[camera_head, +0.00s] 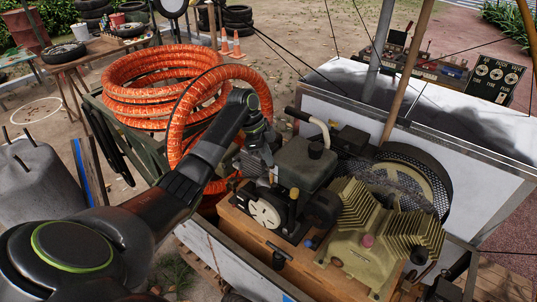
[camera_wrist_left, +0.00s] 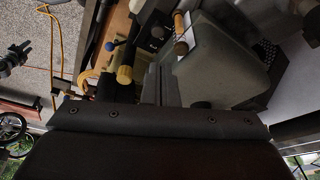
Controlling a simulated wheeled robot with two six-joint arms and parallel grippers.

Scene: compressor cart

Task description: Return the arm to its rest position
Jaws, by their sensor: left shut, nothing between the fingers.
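My left arm (camera_head: 165,200) reaches from the lower left up toward the engine. My left gripper (camera_head: 262,148) points down beside the left end of the dark engine (camera_head: 305,160), shut and empty. Whether it touches the engine I cannot tell. In the left wrist view a dark block with bolts fills the bottom, and a grey housing (camera_wrist_left: 225,60) lies close ahead. A tan knob (camera_wrist_left: 124,74) and a small blue knob (camera_wrist_left: 109,46) show left of it. My right gripper is not in view.
Coiled orange hose (camera_head: 150,75) lies behind my left arm. The tan finned compressor pump (camera_head: 385,240) and the meshed flywheel guard (camera_head: 405,180) stand right of the engine on the cart. A wooden pole (camera_head: 408,70) rises behind. A grey tank (camera_head: 35,180) stands at left.

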